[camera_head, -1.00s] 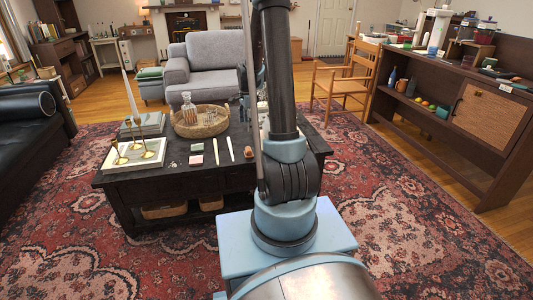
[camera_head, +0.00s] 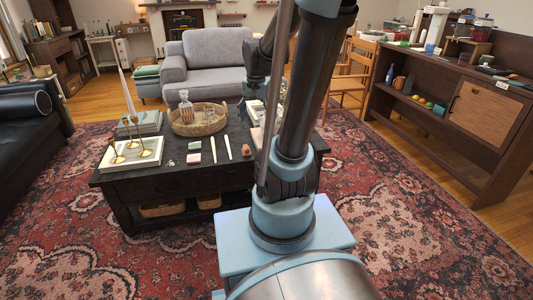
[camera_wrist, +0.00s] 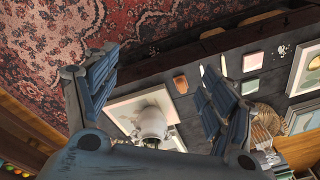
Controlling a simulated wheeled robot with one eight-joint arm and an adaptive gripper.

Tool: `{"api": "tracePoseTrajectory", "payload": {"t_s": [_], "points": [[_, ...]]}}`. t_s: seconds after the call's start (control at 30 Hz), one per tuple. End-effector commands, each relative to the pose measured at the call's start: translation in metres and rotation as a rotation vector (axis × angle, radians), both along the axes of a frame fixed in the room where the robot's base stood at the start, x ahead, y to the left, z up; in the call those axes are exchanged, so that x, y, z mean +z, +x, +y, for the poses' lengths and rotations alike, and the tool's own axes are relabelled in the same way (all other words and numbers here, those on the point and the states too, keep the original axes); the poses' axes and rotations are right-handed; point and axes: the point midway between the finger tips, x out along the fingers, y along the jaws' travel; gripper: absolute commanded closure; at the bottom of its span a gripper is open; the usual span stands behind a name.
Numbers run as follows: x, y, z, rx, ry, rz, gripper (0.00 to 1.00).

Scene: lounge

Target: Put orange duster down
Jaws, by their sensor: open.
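A small orange block (camera_head: 247,150), which looks like the orange duster, lies on the dark low table (camera_head: 150,188), right of two pale strips. It also shows in the wrist view as an orange piece (camera_wrist: 180,84) on the dark tabletop. My gripper (camera_wrist: 163,72) is open in the wrist view, its two blue-grey fingers wide apart with nothing held between them. The orange block appears beyond the fingers, near the right one, and apart from them. In the head view my arm hides part of the table's right side, and the fingers cannot be made out.
A white vessel (camera_wrist: 151,124) stands below my fingers. A grey armchair (camera_head: 208,62) is behind; rug is clear at right.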

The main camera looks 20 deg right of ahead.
Motion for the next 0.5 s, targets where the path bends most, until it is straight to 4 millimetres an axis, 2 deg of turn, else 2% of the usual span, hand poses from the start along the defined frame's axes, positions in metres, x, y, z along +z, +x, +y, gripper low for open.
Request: {"api": "tracePoseTrajectory", "payload": {"t_s": [0.1, 0.27, 0.5], "points": [[0.000, -0.030, 0.000, 0.086, -0.011, -0.010, 0.24], [-0.004, -0.066, 0.000, 0.206, -0.028, -0.026, 0.24], [-0.020, -0.116, -0.001, 0.386, -0.056, -0.046, 0.24]]}}
